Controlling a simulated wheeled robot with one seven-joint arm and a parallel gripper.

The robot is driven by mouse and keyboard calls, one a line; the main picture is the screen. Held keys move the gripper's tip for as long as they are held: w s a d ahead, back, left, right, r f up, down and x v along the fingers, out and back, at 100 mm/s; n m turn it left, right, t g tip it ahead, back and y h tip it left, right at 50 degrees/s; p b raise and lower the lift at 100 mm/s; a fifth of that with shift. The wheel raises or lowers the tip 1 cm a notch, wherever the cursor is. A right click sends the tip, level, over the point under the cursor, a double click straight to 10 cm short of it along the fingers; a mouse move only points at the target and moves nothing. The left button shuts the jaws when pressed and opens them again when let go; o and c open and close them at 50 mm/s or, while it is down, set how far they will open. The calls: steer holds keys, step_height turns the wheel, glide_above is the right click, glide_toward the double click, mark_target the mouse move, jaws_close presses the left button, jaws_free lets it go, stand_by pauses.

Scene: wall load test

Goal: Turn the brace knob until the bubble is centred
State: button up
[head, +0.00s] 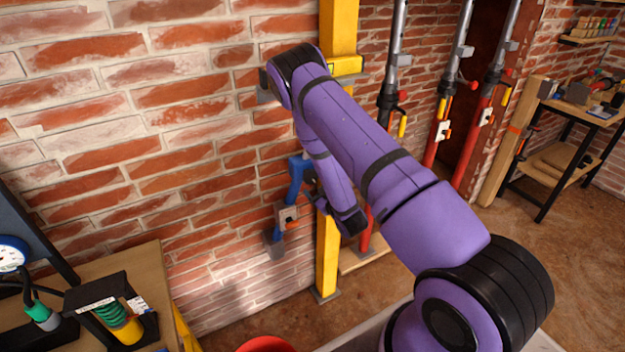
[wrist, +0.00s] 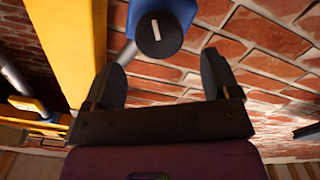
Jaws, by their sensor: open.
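In the wrist view, the round black knob (wrist: 157,34) has a white mark across its face and sits at the end of a blue brace part (wrist: 190,8). My gripper (wrist: 156,66) is open and empty, its two dark fingers spread below the knob in the picture and apart from it. In the head view, the blue brace (head: 292,195) slants along the brick wall beside the yellow post (head: 328,258), and my arm hides the knob. A yellow level (head: 346,65) sits high on the post; its bubble is too small to make out.
Red and grey props (head: 392,75) stand right of the post. A wooden bench (head: 150,270) at lower left carries a gauge (head: 12,255) and a spring device (head: 115,315). Another workbench (head: 565,125) stands at far right. The floor between is open.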

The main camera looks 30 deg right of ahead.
steer(key=shift+s, duration=2.2)
steer(key=w+r+m+g+h, duration=0.2)
steer(key=w+r+m+g, duration=0.3)
steer(key=r, duration=0.9)
steer(key=s+a+r+g, duration=0.1)
steer(key=s+a+r, duration=0.1)
steer(key=r, duration=0.5)
steer(key=s+a+r, duration=0.2)
steer(key=r, duration=0.5)
steer(key=s+a+r+g, duration=0.2)
steer(key=s+r, duration=0.2)
steer(key=s, duration=0.6)
steer(key=s+a+r+g+y, duration=0.1)
steer(key=s+r, duration=0.4)
steer(key=s, duration=0.6)
steer(key=s+a+r+g+y, duration=0.1)
steer(key=s+a+r+g, duration=0.2)
steer(key=s, duration=0.8)
step_height(320, 180, up, 2)
steer(key=shift+r+m+g, duration=0.1)
steer(key=shift+m+g, duration=0.3)
